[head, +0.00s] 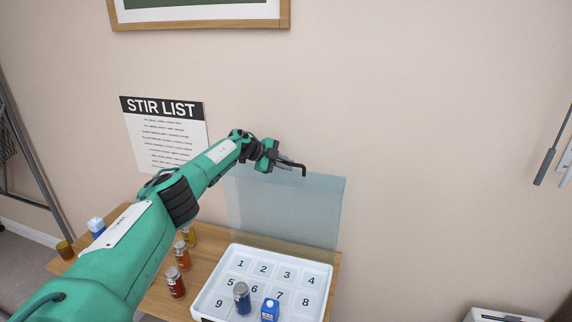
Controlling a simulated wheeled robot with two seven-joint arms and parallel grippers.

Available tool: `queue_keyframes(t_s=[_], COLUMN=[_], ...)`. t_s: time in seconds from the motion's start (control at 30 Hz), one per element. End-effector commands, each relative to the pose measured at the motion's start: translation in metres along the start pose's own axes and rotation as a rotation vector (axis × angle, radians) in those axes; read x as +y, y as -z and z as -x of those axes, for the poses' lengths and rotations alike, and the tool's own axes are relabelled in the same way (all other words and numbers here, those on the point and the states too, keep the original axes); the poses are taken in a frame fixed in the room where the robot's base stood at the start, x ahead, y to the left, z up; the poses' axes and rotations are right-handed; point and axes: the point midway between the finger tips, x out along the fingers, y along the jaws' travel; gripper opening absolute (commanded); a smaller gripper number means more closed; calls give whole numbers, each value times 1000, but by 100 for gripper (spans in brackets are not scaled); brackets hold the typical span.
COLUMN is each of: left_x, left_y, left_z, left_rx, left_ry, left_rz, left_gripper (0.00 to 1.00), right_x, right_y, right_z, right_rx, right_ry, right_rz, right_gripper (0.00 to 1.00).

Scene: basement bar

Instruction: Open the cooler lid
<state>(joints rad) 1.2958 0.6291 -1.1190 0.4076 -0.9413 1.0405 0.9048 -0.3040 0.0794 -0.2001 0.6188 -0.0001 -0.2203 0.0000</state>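The white cooler (199,300) stands on the wooden table, with numbered cells inside. A clear bluish panel, which looks like its lid (283,212), stands raised and near upright at the cooler's back, against the wall side. My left gripper (296,164) is at the top edge of the lid, in front of the wall. A dark bent finger points right and down there; I cannot tell whether it touches the lid or how far the fingers are apart. My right gripper is not in view.
A grey-blue can (242,298) and a small blue carton (270,310) are in the cooler. Several cans, including a red one (175,283), stand on the table (158,300) left of it, partly behind my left arm. The wall is close behind.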

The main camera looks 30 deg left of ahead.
Motion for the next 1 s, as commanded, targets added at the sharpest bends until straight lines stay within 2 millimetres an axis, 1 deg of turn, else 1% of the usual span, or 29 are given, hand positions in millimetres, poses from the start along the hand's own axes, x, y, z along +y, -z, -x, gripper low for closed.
queue_keyframes(t_s=[0.03, 0.13, 0.37, 0.57, 0.77, 1.0], left_x=[2, 2, 1, 0, 2, 2], left_y=[-1, 0, 0, -1, -2, -3], left_z=[-1, -1, 0, 9, 33, 76], left_rx=[-1, 0, 0, -1, -1, -2], left_ry=[-4, -3, -2, -1, 0, 0], left_rz=[0, 0, 0, 0, -1, -1], left_gripper=[14, 34, 34, 34, 34, 34], right_x=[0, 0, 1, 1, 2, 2], right_y=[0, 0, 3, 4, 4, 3], right_z=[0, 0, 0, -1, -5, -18], right_rx=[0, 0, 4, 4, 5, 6], right_ry=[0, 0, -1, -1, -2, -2], right_rz=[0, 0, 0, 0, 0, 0], right_gripper=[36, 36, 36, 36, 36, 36])
